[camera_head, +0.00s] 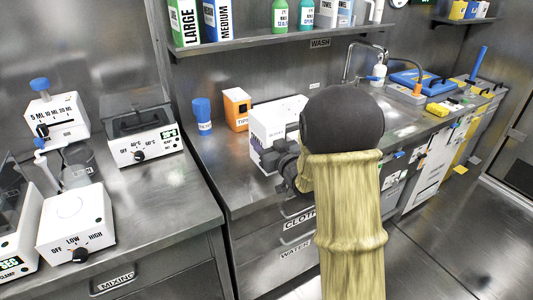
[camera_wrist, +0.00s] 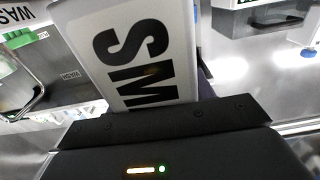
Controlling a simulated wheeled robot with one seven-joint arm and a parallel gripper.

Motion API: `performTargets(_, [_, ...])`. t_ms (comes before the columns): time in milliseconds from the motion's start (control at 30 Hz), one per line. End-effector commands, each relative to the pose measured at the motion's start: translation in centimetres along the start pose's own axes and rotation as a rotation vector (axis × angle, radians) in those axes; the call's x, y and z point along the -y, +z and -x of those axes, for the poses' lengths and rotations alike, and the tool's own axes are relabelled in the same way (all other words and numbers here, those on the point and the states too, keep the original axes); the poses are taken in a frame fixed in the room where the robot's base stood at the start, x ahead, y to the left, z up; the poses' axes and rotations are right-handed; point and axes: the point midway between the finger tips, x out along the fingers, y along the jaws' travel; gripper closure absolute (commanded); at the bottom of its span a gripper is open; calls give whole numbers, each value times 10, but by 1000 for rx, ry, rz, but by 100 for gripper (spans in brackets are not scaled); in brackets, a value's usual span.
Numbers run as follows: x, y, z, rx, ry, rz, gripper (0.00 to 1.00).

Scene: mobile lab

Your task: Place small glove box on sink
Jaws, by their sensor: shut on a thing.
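The small glove box (camera_head: 270,122) is white with dark lettering and sits above the counter's near-left part in the head view. My gripper (camera_head: 272,158) is shut on it from the front. In the wrist view the glove box (camera_wrist: 135,50) fills the upper middle, with large black letters "SM" showing. I cannot tell whether its underside touches the counter. The sink (camera_head: 400,112) lies to the right of the box, under the tap (camera_head: 350,62). My arm hides part of the sink.
A shelf (camera_head: 260,42) with bottles hangs above. A blue case (camera_head: 418,82) and a yellow item (camera_head: 437,109) lie right of the sink.

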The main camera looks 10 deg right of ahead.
Motion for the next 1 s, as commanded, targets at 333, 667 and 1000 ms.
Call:
performTargets(333, [0,36,0,1,0,0,80])
performTargets(667, [0,38,0,-1,0,1,80])
performTargets(1000, [0,38,0,1,0,0,26])
